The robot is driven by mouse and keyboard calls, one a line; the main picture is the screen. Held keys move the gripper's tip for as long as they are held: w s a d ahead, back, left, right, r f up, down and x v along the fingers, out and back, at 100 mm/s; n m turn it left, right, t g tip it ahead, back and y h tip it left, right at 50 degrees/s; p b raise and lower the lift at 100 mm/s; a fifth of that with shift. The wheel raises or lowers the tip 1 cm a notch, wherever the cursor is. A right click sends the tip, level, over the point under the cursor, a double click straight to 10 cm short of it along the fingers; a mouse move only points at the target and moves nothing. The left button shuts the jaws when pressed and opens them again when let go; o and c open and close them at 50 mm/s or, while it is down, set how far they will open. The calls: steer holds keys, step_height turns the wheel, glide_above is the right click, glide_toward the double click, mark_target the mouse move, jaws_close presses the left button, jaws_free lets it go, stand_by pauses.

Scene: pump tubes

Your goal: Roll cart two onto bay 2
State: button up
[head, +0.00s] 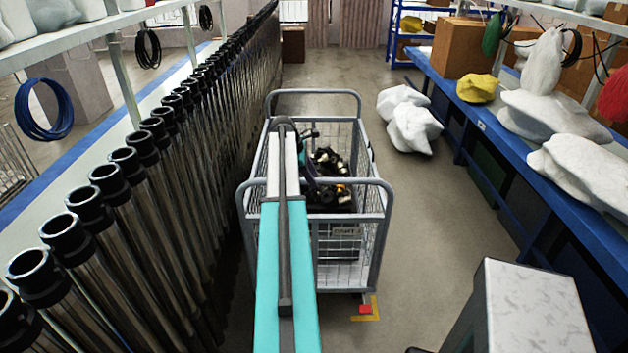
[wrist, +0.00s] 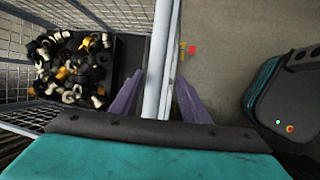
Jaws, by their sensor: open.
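A grey wire cart (head: 347,255) stands upright on the floor ahead of me, with black, yellow and white fittings in it. I cannot read a number on it. The fittings (wrist: 75,65) also show in the wrist view. My gripper (wrist: 157,95) has its purple fingers open, one on each side of a pale grey rail (wrist: 163,50) that looks like the cart's near handle. I cannot tell whether they touch it. My arm partly hides the gripper and cart in the head view. A yellow floor corner mark with a red square (head: 366,309) lies by the cart's near right corner.
A dense row of upright metal tubes (head: 150,175) stands close along the cart's left. White sacks (head: 408,118) lie on the floor beyond its right side. A blue-edged bench (head: 460,110) runs along the right. Bare floor (head: 435,210) lies between cart and bench.

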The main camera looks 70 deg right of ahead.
steer(key=b+v, duration=0.3)
steer(key=v, duration=0.9)
stand_by(0.6)
